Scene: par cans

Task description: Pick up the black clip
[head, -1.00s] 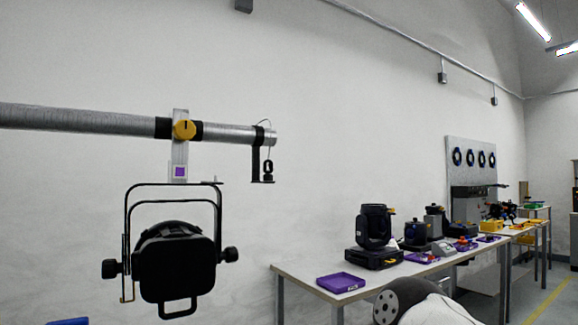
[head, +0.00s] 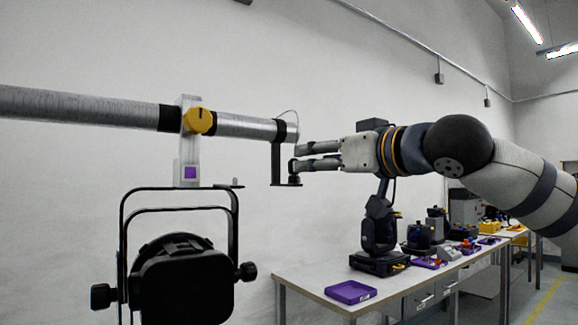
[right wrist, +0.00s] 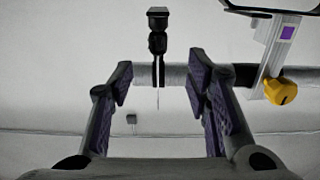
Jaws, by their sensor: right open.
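The black clip (head: 294,179) stands on the foot of a black bracket (head: 275,163) that hangs from the pipe's end. It is small, and my right gripper's fingers partly cover it in the head view. In the right wrist view the clip (right wrist: 157,42) is ahead, centred between the open fingers, with a thin cable by it. My right gripper (head: 297,157) is open and empty, reaching in from the right with its fingertips close to the clip. Whether they touch it I cannot tell. My left gripper is not in view.
The silver pipe (head: 80,107) runs in from the left; a clamp with a yellow knob (head: 200,121) holds a black stage lamp (head: 185,280) under it. A table (head: 300,277) with a purple tray (head: 350,292) and a black moving-head light (head: 379,232) stands below right.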

